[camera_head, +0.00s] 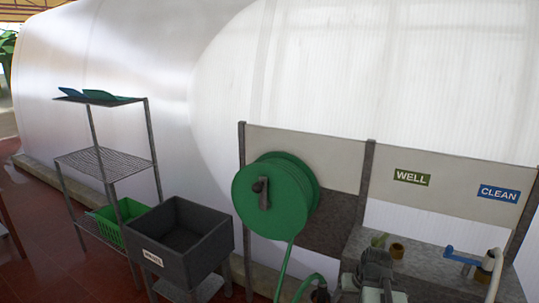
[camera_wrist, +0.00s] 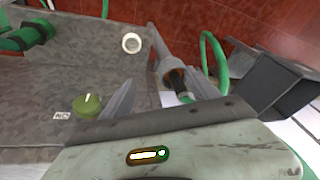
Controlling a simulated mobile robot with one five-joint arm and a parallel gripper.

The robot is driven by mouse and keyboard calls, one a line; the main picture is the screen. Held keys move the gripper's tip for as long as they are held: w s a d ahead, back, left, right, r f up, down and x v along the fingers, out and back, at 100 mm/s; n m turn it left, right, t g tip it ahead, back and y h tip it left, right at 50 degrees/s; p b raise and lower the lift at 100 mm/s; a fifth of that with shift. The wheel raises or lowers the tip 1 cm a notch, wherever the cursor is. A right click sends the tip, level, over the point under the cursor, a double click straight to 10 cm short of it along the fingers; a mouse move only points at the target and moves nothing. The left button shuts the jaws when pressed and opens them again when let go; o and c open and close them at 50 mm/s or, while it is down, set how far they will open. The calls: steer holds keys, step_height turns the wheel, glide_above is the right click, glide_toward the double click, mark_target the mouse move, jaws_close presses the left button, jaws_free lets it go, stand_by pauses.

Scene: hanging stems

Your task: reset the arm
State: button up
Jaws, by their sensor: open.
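My gripper (camera_wrist: 164,92) shows in the wrist view, its two pale fingers spread apart with nothing held between them. It is over a grey stone-like basin or counter. A green round knob (camera_wrist: 88,106) is left of the fingers, and a white ring-shaped fitting (camera_wrist: 131,43) is beyond them. A pipe with a brown and dark end (camera_wrist: 176,80) shows near the right finger; I cannot tell whether they touch. In the head view, dark and pale parts at the bottom right look like my arm; the fingertips cannot be made out there.
A green hose reel (camera_head: 272,198) hangs on a panel beside the grey counter (camera_head: 420,262). WELL (camera_head: 411,177) and CLEAN (camera_head: 498,194) signs are above it. A blue-handled tap (camera_head: 462,257) stands at right. A dark bin (camera_head: 205,250) and wire shelf (camera_head: 105,163) are left.

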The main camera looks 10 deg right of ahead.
steer(key=a+r+n+g+p, duration=0.1)
steer(key=a, duration=1.1)
steer(key=s+a+r+n+g+p, duration=0.1)
steer(key=a+r+n+g+p, duration=0.1)
steer(key=a, duration=0.9)
steer(key=shift+a+r+g+h, duration=0.25)
steer(key=shift+a+g+h, duration=0.05)
steer(key=shift+a, duration=0.05)
steer(key=shift+s, duration=0.1)
